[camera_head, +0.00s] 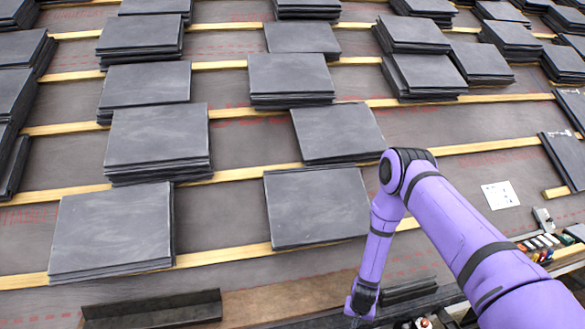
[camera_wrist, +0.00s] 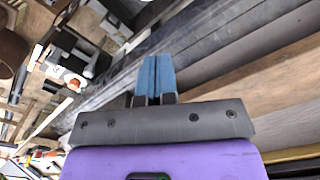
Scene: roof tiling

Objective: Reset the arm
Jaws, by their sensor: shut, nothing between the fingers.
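My purple arm reaches in from the lower right in the head view and bends down at its elbow. My gripper (camera_head: 360,309) is low in that view, near the bottom edge of the roof and beside the dark strips there. Its fingertips are cut off or hidden at the picture's bottom. In the wrist view, my gripper (camera_wrist: 157,78) shows two blue fingers side by side, shut with nothing between them. The fingers point towards long dark strips (camera_wrist: 120,82).
Stacks of grey slate tiles (camera_head: 113,232) lie along wooden battens (camera_head: 222,257) on the roof. A white card (camera_head: 500,195) and small tools (camera_head: 540,247) are at the right. A dark angled piece (camera_head: 150,310) lies at the bottom left.

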